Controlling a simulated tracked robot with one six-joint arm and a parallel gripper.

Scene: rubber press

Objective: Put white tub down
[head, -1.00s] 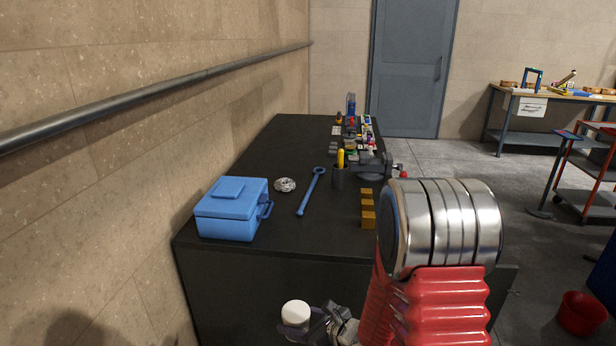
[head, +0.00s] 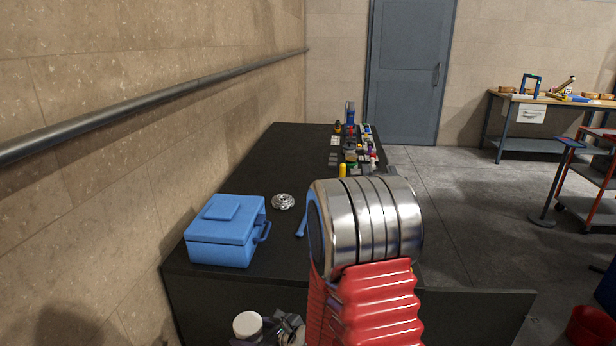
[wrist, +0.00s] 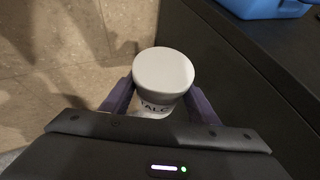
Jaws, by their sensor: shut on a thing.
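The white tub (head: 248,325) shows at the bottom of the head view, in front of the black bench's near side and lower than its top. In the wrist view the tub (wrist: 163,78) is upright, with a round white lid and dark lettering on its side. My gripper (wrist: 160,103) is shut on the tub, one purple finger on each side. In the head view my gripper (head: 270,332) is partly cut off by the lower edge. The tub's base is hidden.
The black bench (head: 235,180) holds a blue box (head: 228,232), a silver coiled piece (head: 283,201), a blue wrench (head: 302,226) and several small parts farther back. Bare bench top lies around the coiled piece. A wall with a rail (head: 150,108) runs along the left.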

